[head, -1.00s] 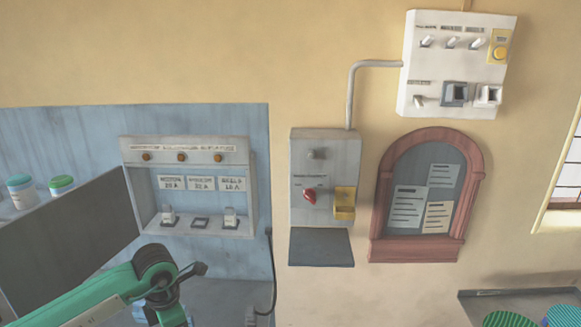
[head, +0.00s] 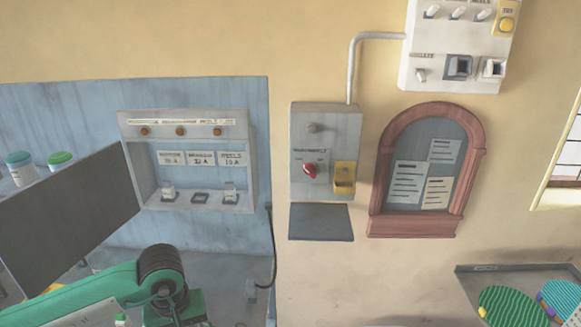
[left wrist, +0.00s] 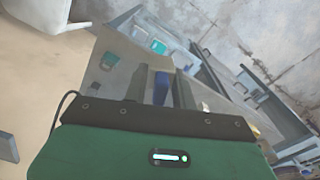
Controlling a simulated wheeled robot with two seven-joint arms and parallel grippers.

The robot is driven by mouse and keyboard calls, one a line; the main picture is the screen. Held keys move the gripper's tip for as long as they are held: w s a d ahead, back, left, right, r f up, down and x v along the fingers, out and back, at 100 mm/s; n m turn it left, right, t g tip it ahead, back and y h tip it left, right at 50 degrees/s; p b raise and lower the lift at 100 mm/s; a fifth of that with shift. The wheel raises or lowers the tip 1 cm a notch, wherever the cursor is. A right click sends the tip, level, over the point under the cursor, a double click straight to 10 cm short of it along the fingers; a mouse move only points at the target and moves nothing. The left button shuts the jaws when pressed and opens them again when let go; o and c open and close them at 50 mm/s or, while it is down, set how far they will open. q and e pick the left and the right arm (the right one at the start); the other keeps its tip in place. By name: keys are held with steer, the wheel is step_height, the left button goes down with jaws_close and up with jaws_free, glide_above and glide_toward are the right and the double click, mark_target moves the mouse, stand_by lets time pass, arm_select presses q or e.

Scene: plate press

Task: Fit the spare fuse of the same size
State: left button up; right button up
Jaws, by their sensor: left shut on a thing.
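The grey fuse box (head: 250,165) hangs open on the blue wall panel in the head view. Its left and right sockets hold a white fuse each, the left fuse (head: 168,190) and the right fuse (head: 231,191). The middle socket (head: 200,197) looks empty; the rating above it is too blurred to read surely. In the left wrist view my left gripper (left wrist: 160,78) is shut on a small blue thing (left wrist: 161,89), perhaps a fuse. Its size marking cannot be read. In the head view my green left arm hides its fingers. My right gripper is not in view.
The box's dark door (head: 75,225) stands open to the left. A grey switch box (head: 325,130) with a red knob (head: 310,170) is right of it, above a dark shelf (head: 320,222). A black cable (head: 272,245) hangs between them. Jars (head: 60,160) stand behind the door.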

arm_select(q)
steer(key=m, duration=0.1)
steer(key=s+m, duration=0.1)
steer(key=m, duration=0.1)
steer(key=shift+s+d+m, duration=0.2)
steer(key=shift+d+m, duration=0.05)
steer(key=shift+m, duration=0.35)
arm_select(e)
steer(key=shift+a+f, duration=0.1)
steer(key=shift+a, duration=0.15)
arm_select(q)
steer(key=shift+s, duration=0.1)
